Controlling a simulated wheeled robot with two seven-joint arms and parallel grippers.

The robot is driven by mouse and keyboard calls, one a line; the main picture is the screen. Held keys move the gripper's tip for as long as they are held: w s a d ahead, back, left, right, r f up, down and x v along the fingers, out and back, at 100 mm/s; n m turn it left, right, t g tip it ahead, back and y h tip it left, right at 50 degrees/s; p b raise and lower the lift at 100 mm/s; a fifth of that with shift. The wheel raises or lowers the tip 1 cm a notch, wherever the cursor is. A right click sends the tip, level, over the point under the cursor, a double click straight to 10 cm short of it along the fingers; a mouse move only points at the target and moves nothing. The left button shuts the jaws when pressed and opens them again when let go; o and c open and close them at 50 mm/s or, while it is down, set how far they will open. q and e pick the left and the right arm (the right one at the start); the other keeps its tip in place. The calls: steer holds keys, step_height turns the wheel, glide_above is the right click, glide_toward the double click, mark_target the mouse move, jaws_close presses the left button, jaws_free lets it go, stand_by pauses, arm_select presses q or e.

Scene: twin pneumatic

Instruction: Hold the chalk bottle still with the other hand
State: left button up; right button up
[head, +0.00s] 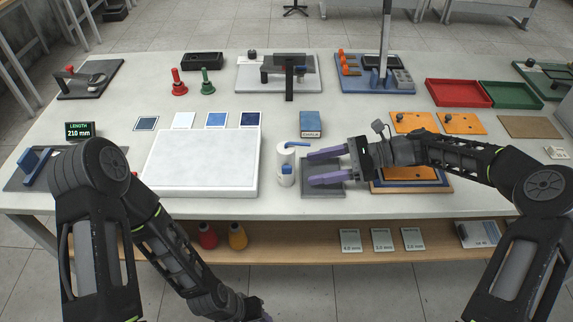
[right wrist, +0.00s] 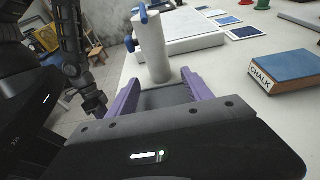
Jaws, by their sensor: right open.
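The chalk bottle (head: 284,165), a white upright cylinder with blue parts at its top and front, stands near the table's front edge. In the right wrist view the bottle (right wrist: 151,50) stands just beyond the fingertips, in line with the gap between them. My right gripper (head: 311,168) is open and empty, its purple fingers level and pointing left at the bottle, apart from it. The fingers also show in the right wrist view (right wrist: 160,82). My left gripper (head: 263,318) is low, below the table's front edge, mostly cut off by the picture's bottom edge.
A white slab (head: 202,163) lies left of the bottle. A blue box labelled CHALK (head: 311,123) stands behind it; it also shows in the right wrist view (right wrist: 292,76). A grey plate (head: 326,190) lies under my right fingers. Orange boards (head: 461,124) lie further right.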

mark_target(298, 180)
steer(key=shift+b+x, duration=0.3)
steer(key=shift+x, duration=2.4)
arm_select(q)
steer(key=shift+f, duration=0.4)
arm_select(e)
steer(key=shift+c, duration=0.3)
arm_select(q)
steer(key=shift+c, duration=0.2)
arm_select(e)
steer(key=c, duration=0.9)
arm_select(q)
jaws_close()
arm_select(e)
steer(key=shift+o, duration=0.2)
